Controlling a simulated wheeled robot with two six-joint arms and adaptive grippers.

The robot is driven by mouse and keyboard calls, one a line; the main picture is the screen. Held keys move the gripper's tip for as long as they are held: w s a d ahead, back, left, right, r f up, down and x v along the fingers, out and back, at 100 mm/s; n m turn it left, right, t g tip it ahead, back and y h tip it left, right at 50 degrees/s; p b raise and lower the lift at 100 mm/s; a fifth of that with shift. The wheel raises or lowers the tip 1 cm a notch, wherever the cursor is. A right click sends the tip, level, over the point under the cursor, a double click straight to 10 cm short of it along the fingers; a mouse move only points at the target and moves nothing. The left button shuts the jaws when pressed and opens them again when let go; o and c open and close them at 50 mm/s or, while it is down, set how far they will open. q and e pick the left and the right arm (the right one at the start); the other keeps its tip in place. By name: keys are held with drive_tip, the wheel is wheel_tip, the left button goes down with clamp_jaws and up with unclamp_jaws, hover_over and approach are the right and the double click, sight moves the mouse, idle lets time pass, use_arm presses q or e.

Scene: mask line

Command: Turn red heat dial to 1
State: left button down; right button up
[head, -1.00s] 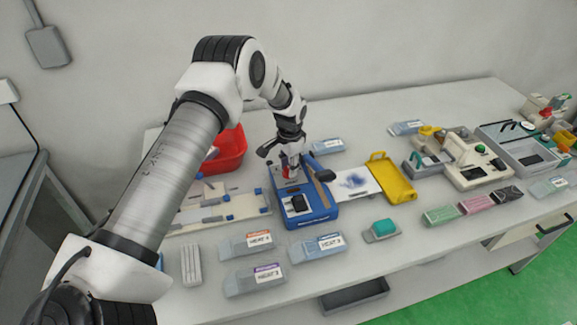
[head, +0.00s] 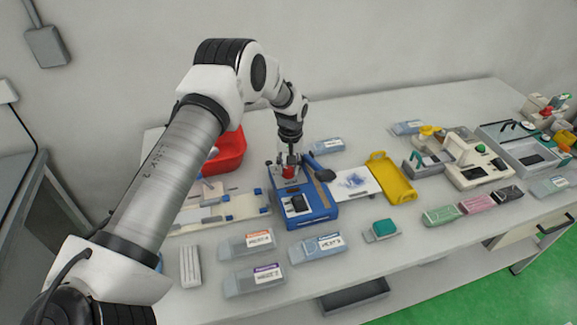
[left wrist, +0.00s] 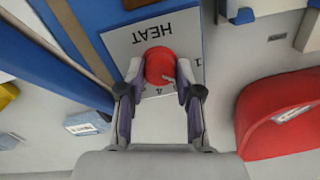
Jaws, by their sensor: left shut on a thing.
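The red heat dial (left wrist: 160,65) sits on a pale plate marked HEAT (left wrist: 150,35) in the left wrist view, with small numbers around it. The white pointer on the dial is at its lower right in that view. In the head view the dial (head: 289,171) shows on top of the blue machine (head: 318,214), partly hidden by my gripper. My left gripper (left wrist: 159,78) is shut on the dial, one finger on each side. It points down from above in the head view (head: 289,168). My right gripper is in neither view.
A red bin (head: 232,150) stands behind and left of the machine. A white board with blue clips (head: 240,207) lies at its left. A yellow tray (head: 392,180) is to the right. Several labelled clear boxes (head: 318,247) lie in front.

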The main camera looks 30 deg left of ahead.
sight(290, 168)
use_arm(q)
drive_tip(key=n, duration=0.5)
drive_tip(key=shift+s+f, duration=0.15)
drive_tip(key=shift+f, duration=0.05)
idle(0.5)
drive_tip(key=c, duration=1)
unclamp_jaws()
drive_tip(key=shift+o, duration=1.2)
drive_tip(key=shift+r, duration=0.1)
wheel_tip(290, 168, up, 12)
drive_tip(key=shift+w, duration=0.4)
